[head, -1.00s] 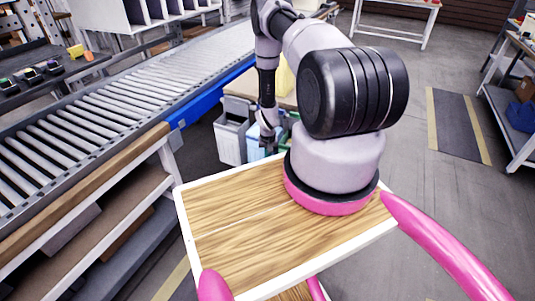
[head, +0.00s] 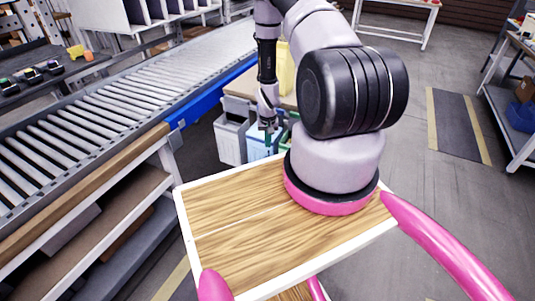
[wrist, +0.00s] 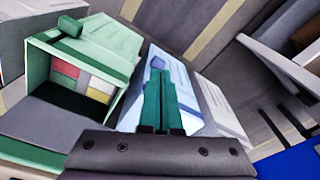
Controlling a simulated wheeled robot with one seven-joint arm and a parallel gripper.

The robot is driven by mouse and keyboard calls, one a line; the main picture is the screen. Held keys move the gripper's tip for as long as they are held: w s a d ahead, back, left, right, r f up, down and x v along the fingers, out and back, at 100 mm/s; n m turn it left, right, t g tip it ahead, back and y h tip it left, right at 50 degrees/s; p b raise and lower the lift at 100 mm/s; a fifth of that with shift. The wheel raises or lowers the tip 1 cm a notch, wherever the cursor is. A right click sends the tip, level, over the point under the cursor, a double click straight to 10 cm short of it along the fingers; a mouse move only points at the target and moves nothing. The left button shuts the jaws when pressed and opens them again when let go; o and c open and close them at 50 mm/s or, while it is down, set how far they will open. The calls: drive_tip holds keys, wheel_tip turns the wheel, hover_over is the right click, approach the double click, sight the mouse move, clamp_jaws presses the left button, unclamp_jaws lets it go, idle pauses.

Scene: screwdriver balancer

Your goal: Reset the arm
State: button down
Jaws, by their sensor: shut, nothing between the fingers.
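My gripper hangs straight down from my arm in the head view (head: 268,141), above the small bins past the wooden top. In the wrist view its green fingers (wrist: 161,100) lie together, shut, with nothing between them. My arm rises from the pink-ringed base at the right part of the wooden top and bends over toward the left.
Below the gripper stand a grey bin (head: 231,140), a light blue bin (head: 257,146) and a green bin (wrist: 112,45). A roller conveyor (head: 120,105) with a blue side rail runs along the left. Open floor (head: 440,215) lies to the right.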

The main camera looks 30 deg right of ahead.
drive_tip(key=shift+s+r, duration=0.1)
drive_tip(key=shift+r, duration=0.35)
drive_tip(key=w+a+r+t, duration=0.1)
drive_tip(key=w+a+r, duration=0.15)
drive_tip(key=r, duration=1.55)
drive_tip(key=w+a+r+t, duration=0.1)
drive_tip(key=a+r+t, duration=0.15)
drive_tip(key=r, duration=1.65)
drive_tip(key=s+a+r+y, duration=0.1)
drive_tip(key=s+a+r, duration=0.15)
drive_tip(key=r, duration=0.25)
drive_tip(key=s+a+r, duration=0.1)
drive_tip(key=s+r, duration=0.2)
drive_tip(key=r, duration=0.3)
drive_tip(key=s+a+r+t, duration=0.1)
drive_tip(key=s+a+r, duration=0.1)
drive_tip(key=s+r, duration=0.5)
drive_tip(key=s+a+r+t+y, duration=0.1)
drive_tip(key=s+a+r, duration=0.2)
drive_tip(key=s, duration=1.2)
wheel_tip(320, 180, up, 4)
drive_tip(key=shift+a+f+n, duration=0.15)
drive_tip(key=shift+a+n, duration=0.15)
drive_tip(key=shift+a, duration=0.05)
